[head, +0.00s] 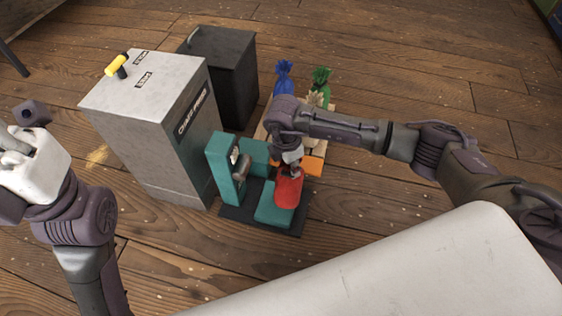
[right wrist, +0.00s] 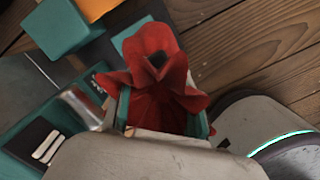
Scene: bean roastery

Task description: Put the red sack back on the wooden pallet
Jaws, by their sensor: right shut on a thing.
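The red sack (head: 288,190) is in my right gripper (head: 290,168), which is shut on its gathered neck from above. The sack hangs or stands over the front of the teal machine (head: 222,170); I cannot tell whether it touches it. In the right wrist view the sack's flared red top (right wrist: 155,65) shows between the fingers. The wooden pallet (head: 263,132) lies behind, partly hidden by my right arm. A blue sack (head: 284,80), a green sack (head: 320,84) and a beige sack (head: 314,99) stand on it. My left gripper (head: 32,125) is at the left, its jaws unclear.
The teal machine stands on a dark base (head: 236,215), close to the pallet. Orange parts (head: 313,166) show between them. A grey cabinet (head: 160,130) with a yellow handle and a black bin (head: 228,75) stand to the left. The wooden floor at the right is clear.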

